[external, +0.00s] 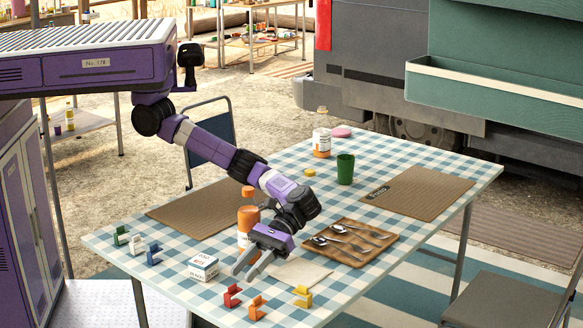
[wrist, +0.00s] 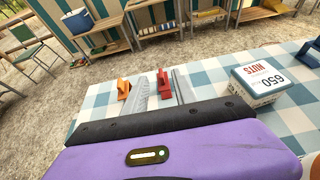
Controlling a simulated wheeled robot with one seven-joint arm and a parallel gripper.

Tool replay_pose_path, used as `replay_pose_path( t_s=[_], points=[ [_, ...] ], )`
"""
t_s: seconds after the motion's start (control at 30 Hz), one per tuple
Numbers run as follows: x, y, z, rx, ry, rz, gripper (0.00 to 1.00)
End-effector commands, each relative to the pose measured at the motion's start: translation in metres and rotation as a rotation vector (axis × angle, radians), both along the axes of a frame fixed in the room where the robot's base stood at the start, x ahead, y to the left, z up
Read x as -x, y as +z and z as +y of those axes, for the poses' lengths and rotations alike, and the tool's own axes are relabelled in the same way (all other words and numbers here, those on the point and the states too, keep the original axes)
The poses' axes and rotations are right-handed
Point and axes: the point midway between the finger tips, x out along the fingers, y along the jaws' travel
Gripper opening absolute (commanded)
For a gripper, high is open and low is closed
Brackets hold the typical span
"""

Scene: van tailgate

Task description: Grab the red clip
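The red clip (external: 231,296) lies near the front edge of the checked table (external: 400,155), left of an orange clip (external: 257,308). In the wrist view the red clip (wrist: 164,82) shows between my two finger lines, beyond them, with the orange clip (wrist: 123,89) to the left. My gripper (external: 246,270) is open and empty, its fingers apart and pointing down toward the front edge. It is above the table, a little behind the red clip and not touching it.
A yellow clip (external: 302,297) lies right of the orange one. A NUTS box (external: 203,267) stands left of my gripper, an orange-capped bottle (external: 247,218) behind it. Green (external: 121,236), white (external: 137,246) and blue (external: 154,255) clips lie far left. A cutlery tray (external: 350,240) is at right.

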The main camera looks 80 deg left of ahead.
Motion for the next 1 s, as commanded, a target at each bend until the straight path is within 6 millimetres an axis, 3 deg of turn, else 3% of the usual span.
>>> replay_pose_path(
  t_s=[0.5,0.77,0.93,1.0],
  points=[
    [0.038,-0.025,-0.036,-0.001,0.001,0.005,0.33],
    [0.039,-0.025,-0.039,0.0,0.002,0.004,0.33],
    [0.04,-0.025,-0.039,0.0,0.002,0.004,0.0],
    [0.04,-0.025,-0.038,0.0,0.002,0.004,0.0]
  ],
)
